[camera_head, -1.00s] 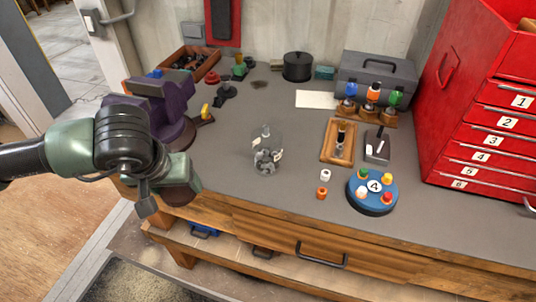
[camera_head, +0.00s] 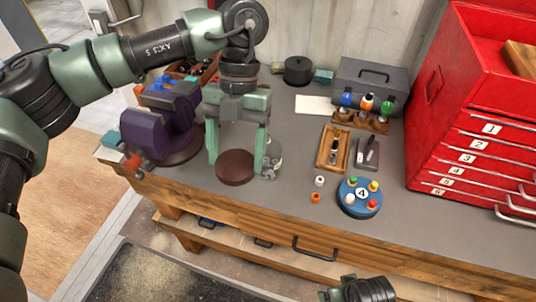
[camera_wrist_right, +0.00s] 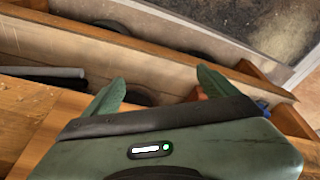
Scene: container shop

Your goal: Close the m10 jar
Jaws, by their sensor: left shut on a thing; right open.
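My left gripper (camera_head: 238,158) points down over the bench, its fingers shut on a round brown lid (camera_head: 236,168). The lid is held just left of the clear jar (camera_head: 271,158), apart from its top. The jar holds grey metal parts and is partly hidden behind the gripper's right finger. Its label is too small to read. My right gripper shows in the right wrist view (camera_wrist_right: 160,90), open and empty, in front of the bench's wooden front. Part of my right arm shows at the bottom of the head view.
A purple vise (camera_head: 165,125) stands left of the left gripper. To the right are a white cap (camera_head: 320,181), an orange cap (camera_head: 315,198), a blue round stand (camera_head: 352,204), a wooden tray (camera_head: 324,160) and a red drawer cabinet (camera_head: 425,150). Bench around the jar's right is clear.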

